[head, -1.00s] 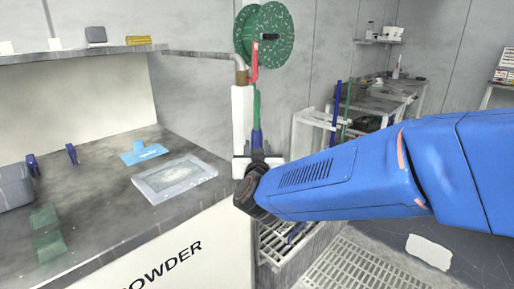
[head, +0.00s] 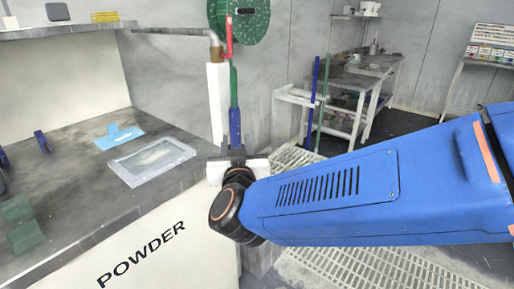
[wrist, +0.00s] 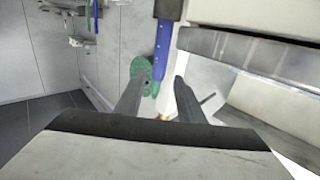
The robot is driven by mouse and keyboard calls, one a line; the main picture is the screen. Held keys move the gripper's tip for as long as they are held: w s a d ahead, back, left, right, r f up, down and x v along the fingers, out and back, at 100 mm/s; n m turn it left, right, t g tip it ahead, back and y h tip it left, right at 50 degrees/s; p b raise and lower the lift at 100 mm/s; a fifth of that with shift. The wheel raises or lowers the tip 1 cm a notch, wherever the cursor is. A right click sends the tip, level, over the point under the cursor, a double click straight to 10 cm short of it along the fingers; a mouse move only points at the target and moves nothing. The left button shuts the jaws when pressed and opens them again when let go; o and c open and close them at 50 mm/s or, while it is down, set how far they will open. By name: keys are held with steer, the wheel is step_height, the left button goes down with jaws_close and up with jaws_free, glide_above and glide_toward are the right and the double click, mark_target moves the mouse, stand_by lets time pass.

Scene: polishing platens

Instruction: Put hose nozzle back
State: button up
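The hose nozzle (head: 233,90) is a slim upright piece with a red top, green middle and blue lower part. It stands just right of a white post, in front of a green hose reel (head: 253,18). My gripper (head: 236,153) is at the lower end of the blue part and hides what lies below. In the wrist view, the two grey fingers (wrist: 160,82) are apart, with a wide gap. The blue part (wrist: 163,45) runs down the picture from the top into the gap and seems clear of both fingers. Contact is hard to judge.
The powder counter (head: 75,165) on the left carries a framed sheet (head: 150,160), a blue piece (head: 119,137) and green pieces. A metal pipe (head: 170,31) reaches the white post (head: 217,95). Floor grating (head: 350,258) lies right, with a workbench behind.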

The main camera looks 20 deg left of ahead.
steer(key=w+d+f+g, duration=0.1)
steer(key=w+d+g, duration=0.15)
steer(key=d, duration=0.85)
steer(key=w+d+f+g, duration=0.1)
steer(key=d+g, duration=0.2)
steer(key=d, duration=0.8)
steer(key=s+d+f+m+g+h, duration=0.1)
steer(key=s+d+f+g+h, duration=0.1)
steer(key=s+d+f, duration=0.2)
steer(key=s+d+f+m+g+h, duration=0.2)
steer(key=s+d+f, duration=0.2)
steer(key=s+d, duration=0.5)
steer(key=s+d+f+m+g+h, duration=0.1)
steer(key=s+d, duration=0.6)
steer(key=d, duration=0.9)
step_height(320, 180, down, 4)
steer(key=shift+s+d+r+m+g+h, duration=0.25)
steer(key=shift+g+h, duration=0.4)
steer(key=shift+h, duration=0.35)
steer(key=shift+c, duration=0.7)
